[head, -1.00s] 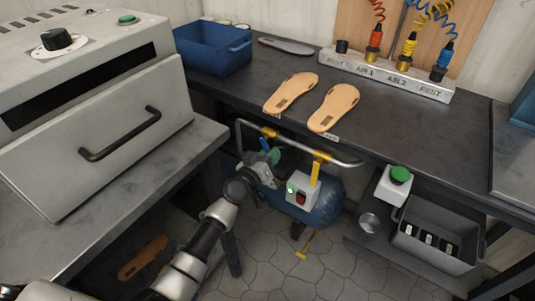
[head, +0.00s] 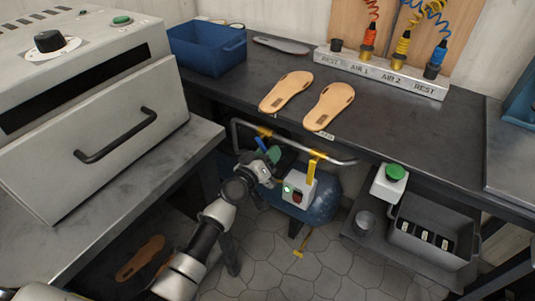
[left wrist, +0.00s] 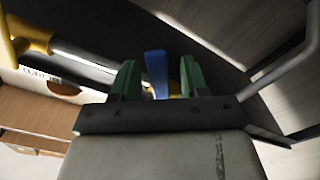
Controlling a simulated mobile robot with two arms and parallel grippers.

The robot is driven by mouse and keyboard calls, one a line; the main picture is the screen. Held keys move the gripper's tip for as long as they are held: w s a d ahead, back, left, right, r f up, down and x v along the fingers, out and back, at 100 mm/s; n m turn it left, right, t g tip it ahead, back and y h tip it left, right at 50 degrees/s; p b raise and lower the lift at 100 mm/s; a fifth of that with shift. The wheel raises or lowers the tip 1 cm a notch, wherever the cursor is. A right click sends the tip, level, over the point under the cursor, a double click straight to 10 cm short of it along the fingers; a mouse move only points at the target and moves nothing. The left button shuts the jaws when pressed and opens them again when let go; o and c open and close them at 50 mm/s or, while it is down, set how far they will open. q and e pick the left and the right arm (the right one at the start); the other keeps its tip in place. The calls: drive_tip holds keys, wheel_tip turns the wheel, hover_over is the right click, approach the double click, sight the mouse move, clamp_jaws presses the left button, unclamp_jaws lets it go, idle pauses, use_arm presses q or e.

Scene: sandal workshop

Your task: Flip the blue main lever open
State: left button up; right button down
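The blue main lever (head: 262,144) is on the metal pipe under the bench edge, beside a yellow fitting (head: 265,131). My left gripper (head: 268,154), with green fingertips, is right at it, just below the pipe. In the left wrist view the blue lever (left wrist: 156,74) stands between the two green fingers of the left gripper (left wrist: 158,78), with a gap on each side. The gripper is open. The lever's lower part is hidden behind the gripper. My right gripper is not in view.
A yellow lever (head: 311,169) hangs from the same pipe (head: 338,159), to the right. Below are a blue tank (head: 322,205) and a white switch box (head: 300,187). The dark bench (head: 400,125) overhangs the pipe. A grey bin (head: 432,255) stands at right.

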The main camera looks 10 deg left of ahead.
use_arm(q)
drive_tip(key=shift+s, duration=0.1)
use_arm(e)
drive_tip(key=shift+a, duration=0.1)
use_arm(q)
drive_tip(key=v, duration=1)
drive_tip(key=shift+s, duration=0.3)
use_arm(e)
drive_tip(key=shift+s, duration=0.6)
use_arm(q)
drive_tip(key=shift+a, duration=0.15)
